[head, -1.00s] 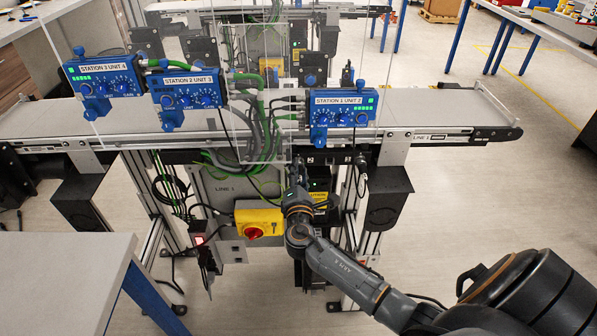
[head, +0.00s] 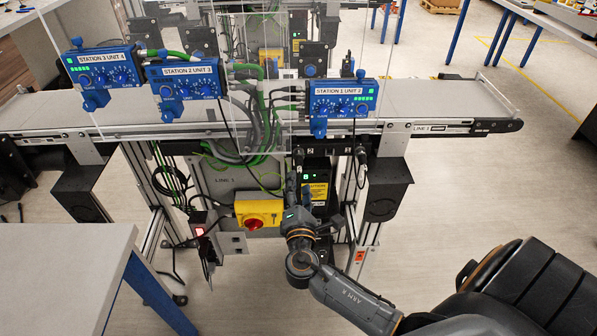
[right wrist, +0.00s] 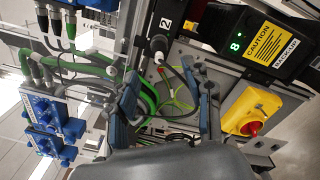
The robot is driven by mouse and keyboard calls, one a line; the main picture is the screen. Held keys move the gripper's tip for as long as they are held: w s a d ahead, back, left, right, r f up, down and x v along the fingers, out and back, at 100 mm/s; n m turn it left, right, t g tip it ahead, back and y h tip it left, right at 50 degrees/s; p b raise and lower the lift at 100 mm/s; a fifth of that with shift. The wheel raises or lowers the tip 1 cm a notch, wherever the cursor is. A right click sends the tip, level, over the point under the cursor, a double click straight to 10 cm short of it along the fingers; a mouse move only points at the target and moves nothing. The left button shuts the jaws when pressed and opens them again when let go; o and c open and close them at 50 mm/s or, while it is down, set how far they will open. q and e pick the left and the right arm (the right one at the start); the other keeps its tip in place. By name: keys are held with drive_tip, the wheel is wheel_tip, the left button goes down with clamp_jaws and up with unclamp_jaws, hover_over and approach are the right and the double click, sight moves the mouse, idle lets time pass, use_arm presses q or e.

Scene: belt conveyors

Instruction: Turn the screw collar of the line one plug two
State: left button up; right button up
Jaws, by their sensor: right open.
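Plug two (head: 298,158) is a dark connector with a pale ring, hanging under the front rail beside a label "2". In the right wrist view plug two (right wrist: 158,46) shows below the "2" label, a cable running down from it. My right gripper (head: 298,188) is below the plug in the head view, pointing up towards it. In the right wrist view the right gripper (right wrist: 165,82) is open, its two blue-grey fingers apart with nothing held between them. The plug lies beyond the fingertips, not touching them. My left gripper is not in view.
Another plug (head: 361,155) hangs to the right. A yellow switch box with a red knob (head: 257,214) and a black unit with a caution label (head: 317,183) are close to the gripper. Green and grey cables (head: 262,125) hang to the left. The conveyor belt (head: 430,100) is above.

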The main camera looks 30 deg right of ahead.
drive_tip(key=shift+v, duration=1.6)
drive_tip(key=shift+f, duration=0.1)
drive_tip(key=s+a+f+m+g+y, duration=0.1)
drive_tip(key=s+f+m+g+y, duration=0.25)
drive_tip(key=f, duration=1.25)
drive_tip(key=s+a+f+m+g+y, duration=0.15)
drive_tip(key=s+f+g, duration=0.4)
drive_tip(key=f, duration=1.05)
drive_tip(key=s+a+f+m+g+y, duration=0.1)
drive_tip(key=s+f+m, duration=0.2)
drive_tip(key=s+f, duration=0.3)
drive_tip(key=s+a+f+m+g+y, duration=0.2)
drive_tip(key=s+f+m, duration=0.2)
drive_tip(key=s, duration=1.2)
drive_tip(key=s+a+f+m+g+y, duration=0.1)
drive_tip(key=s+f+m, duration=0.3)
drive_tip(key=s+f, duration=0.4)
drive_tip(key=s+g, duration=0.1)
drive_tip(key=s, duration=0.1)
drive_tip(key=shift+s+a+y, duration=0.25)
drive_tip(key=shift+s+y, duration=0.05)
drive_tip(key=shift+s, duration=0.1)
